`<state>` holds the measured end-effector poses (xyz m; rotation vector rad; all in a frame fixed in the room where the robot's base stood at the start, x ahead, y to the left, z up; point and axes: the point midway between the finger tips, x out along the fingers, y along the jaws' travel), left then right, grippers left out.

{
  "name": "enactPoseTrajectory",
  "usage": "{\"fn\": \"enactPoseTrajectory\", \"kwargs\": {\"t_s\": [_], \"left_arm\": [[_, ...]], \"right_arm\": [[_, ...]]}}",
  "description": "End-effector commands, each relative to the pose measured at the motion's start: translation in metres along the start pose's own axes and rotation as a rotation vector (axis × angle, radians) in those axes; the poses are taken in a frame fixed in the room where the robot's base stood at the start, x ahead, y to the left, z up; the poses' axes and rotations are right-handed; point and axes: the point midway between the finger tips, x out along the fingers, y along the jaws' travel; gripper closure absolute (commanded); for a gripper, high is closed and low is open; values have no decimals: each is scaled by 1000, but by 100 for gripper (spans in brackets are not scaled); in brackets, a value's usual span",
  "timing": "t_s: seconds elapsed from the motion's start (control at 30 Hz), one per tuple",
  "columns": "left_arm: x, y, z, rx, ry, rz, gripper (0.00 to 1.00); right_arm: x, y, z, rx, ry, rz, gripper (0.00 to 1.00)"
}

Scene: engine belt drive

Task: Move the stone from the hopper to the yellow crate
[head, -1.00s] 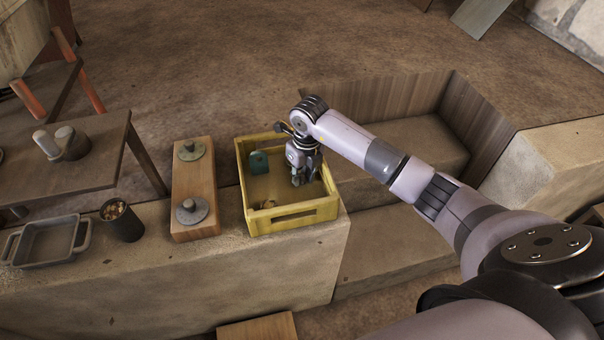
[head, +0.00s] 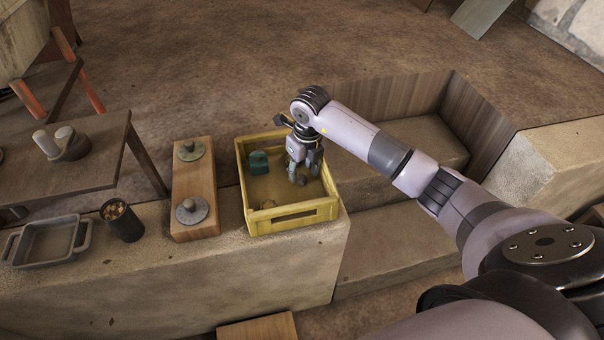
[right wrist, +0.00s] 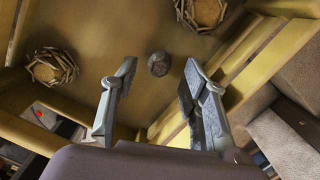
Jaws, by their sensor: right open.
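The yellow crate (head: 292,218) stands on the stone ledge in the head view. My right gripper (head: 304,171) points down inside it, near its right side. In the right wrist view the gripper (right wrist: 157,82) has its two fingers spread apart. A small dark round stone (right wrist: 158,63) shows on the crate floor between and beyond the fingertips, seemingly touching neither. The stone (head: 301,180) shows as a dark spot under the gripper in the head view. I cannot tell which thing is the hopper. My left gripper is not in view.
A teal block (head: 259,162) and small ring-like nests, such as this one (right wrist: 52,67), are also in the crate. A wooden board with two round knobs (head: 194,225), a dark cup of nuggets (head: 121,221) and a grey tray (head: 45,242) stand to the left.

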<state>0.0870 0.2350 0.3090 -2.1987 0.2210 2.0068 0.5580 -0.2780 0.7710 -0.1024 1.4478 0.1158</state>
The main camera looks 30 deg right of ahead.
Motion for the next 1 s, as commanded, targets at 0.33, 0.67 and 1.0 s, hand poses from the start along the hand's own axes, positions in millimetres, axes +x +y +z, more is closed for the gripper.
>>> {"fn": "enactPoseTrajectory", "kwargs": {"t_s": [0.33,0.67,1.0], "left_arm": [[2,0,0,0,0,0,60],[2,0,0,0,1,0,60],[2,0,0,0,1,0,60]], "right_arm": [[-74,0,1,-1,-3,-1,58],[-96,0,0,0,0,-1,58],[-96,0,0,0,0,0,58]]}}
